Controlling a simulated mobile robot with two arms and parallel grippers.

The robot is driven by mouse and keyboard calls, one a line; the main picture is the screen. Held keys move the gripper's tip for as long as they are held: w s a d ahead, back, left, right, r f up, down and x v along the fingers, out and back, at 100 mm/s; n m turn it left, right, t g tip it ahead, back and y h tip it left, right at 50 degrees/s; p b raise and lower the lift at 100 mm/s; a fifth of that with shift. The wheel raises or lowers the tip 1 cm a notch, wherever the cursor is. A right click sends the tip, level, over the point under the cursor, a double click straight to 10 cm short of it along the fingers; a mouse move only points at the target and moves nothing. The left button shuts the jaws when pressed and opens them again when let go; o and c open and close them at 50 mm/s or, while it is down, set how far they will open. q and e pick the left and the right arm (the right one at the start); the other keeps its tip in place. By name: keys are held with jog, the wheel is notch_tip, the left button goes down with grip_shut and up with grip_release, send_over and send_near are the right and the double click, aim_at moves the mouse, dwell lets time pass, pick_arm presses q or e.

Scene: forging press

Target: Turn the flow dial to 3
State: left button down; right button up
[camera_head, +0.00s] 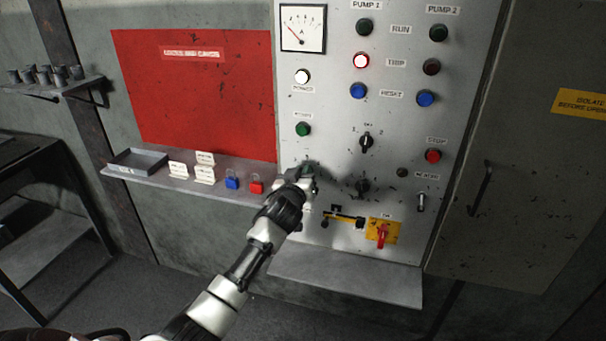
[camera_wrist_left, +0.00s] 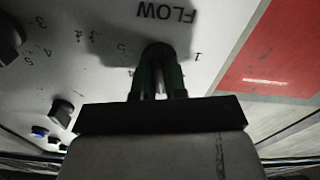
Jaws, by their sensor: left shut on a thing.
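My left gripper (camera_head: 303,178) reaches the lower left of the grey control panel (camera_head: 335,100). In the left wrist view the gripper (camera_wrist_left: 158,75) is shut on the dark flow dial (camera_wrist_left: 157,49). The word FLOW (camera_wrist_left: 167,12) shows upside down beside the dial, and a 1 is printed near it. The other scale marks are partly hidden or too blurred to read surely, and I cannot tell the dial's setting. In the head view my gripper covers the dial. My right gripper is not in view.
Two black selector knobs (camera_head: 366,142) (camera_head: 362,186) sit to the right of my gripper. A red handle on a yellow plate (camera_head: 383,234) is lower right. Below is a grey ledge (camera_head: 345,275). A shelf (camera_head: 215,187) with blue and red padlocks lies to the left.

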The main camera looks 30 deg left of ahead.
pick_arm(q)
jog(key=shift+d+m, duration=0.1)
jog(key=shift+m, duration=1.2)
jog(key=c, duration=1.2)
grip_release()
jog(key=shift+o, duration=0.2)
jog(key=b+v, duration=0.2)
jog(key=v, duration=0.8)
jog(key=shift+s, duration=0.4)
